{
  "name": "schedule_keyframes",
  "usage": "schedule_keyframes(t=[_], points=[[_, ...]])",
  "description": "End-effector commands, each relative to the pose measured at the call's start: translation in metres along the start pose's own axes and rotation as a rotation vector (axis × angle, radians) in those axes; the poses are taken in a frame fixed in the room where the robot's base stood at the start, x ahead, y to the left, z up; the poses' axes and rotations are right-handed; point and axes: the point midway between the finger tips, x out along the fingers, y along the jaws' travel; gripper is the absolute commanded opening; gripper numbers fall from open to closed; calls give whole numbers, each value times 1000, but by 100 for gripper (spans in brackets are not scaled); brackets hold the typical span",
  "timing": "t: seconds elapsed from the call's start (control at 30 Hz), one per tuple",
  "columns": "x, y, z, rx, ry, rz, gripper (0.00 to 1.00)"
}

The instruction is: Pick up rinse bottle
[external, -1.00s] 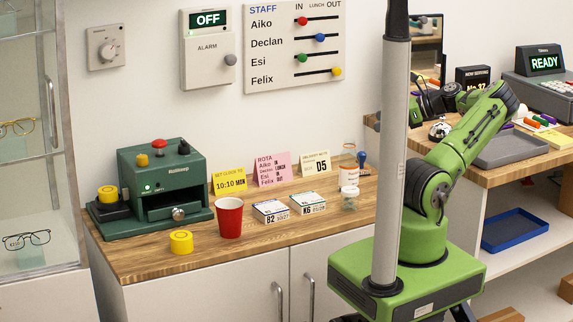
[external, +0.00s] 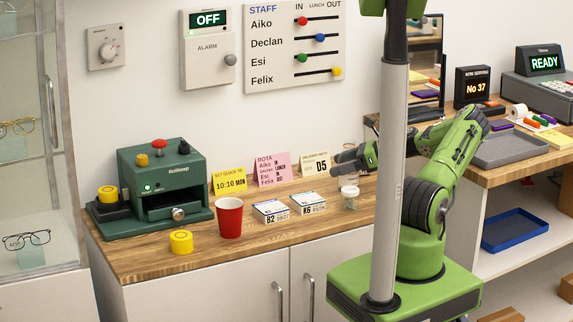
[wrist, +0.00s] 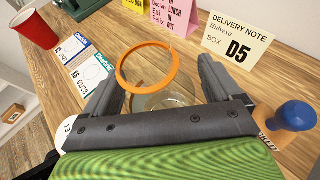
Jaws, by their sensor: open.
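The rinse bottle looks like the clear vessel with an orange ring (wrist: 147,45) in the wrist view. Its ring shows between the two fingers, with clear glass below it. My gripper (wrist: 160,80) is open, one finger on each side of the ring; I cannot tell whether either finger touches. In the external view my gripper (external: 340,160) is low over the right end of the wooden counter and hides most or all of the bottle.
A blue-handled stamp (wrist: 293,115) is close on the right in the wrist view. The delivery note card (external: 316,164) stands behind. Two small boxes (external: 271,211) and a red cup (external: 229,218) are further left.

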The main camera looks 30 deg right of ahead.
Motion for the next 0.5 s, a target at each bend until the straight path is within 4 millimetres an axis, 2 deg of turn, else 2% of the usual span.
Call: schedule_keyframes(t=[0.13,0.5], points=[[-1,0,1,0,0,-1,91],[-1,0,1,1,0,-1,35]])
